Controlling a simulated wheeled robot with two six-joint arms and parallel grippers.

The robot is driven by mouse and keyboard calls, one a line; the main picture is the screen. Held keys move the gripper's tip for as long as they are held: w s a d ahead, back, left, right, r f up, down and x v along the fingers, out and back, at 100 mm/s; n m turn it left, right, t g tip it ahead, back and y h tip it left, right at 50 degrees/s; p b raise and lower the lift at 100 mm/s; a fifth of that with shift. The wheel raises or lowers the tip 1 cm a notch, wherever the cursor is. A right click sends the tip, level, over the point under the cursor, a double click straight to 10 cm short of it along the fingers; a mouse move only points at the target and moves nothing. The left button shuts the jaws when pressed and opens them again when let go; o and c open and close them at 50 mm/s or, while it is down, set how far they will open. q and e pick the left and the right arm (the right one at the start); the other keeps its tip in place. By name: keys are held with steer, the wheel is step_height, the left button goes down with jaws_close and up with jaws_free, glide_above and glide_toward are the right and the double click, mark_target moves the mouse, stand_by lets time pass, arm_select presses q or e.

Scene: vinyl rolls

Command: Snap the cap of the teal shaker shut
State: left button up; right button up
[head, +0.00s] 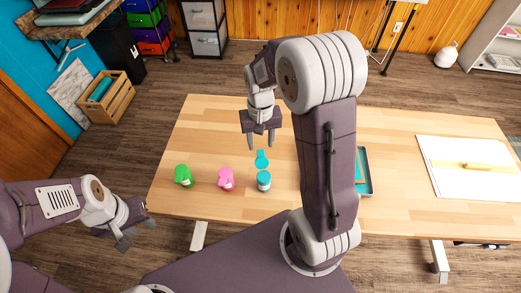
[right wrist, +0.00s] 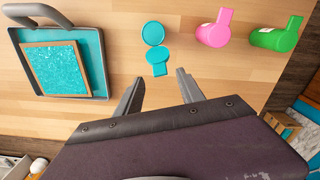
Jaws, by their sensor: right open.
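The teal shaker (head: 264,182) stands upright near the table's front edge. Its teal cap (head: 262,159) is flipped open on the far side, lying out from the rim with a tab pointing away. In the right wrist view the shaker (right wrist: 153,32) and open cap (right wrist: 157,57) show clear of the fingers. My right gripper (head: 261,143) is open and empty, pointing down above and beyond the cap; its fingers (right wrist: 160,78) are apart in the right wrist view. My left gripper (head: 136,234) is off the table's front left corner, fingers apart and empty.
A pink shaker (head: 226,180) and a green shaker (head: 183,176) stand left of the teal one. A tray (right wrist: 103,75) with a wood-framed teal glittery panel (right wrist: 55,67) lies to the right, partly behind my right arm in the head view. A white board (head: 450,183) lies further right.

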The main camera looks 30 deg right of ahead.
mark_target(261, 150)
step_height(261, 150, down, 3)
steer(key=shift+w+f, duration=0.1)
steer(key=shift+f, duration=0.55)
jaws_close()
stand_by(0.9)
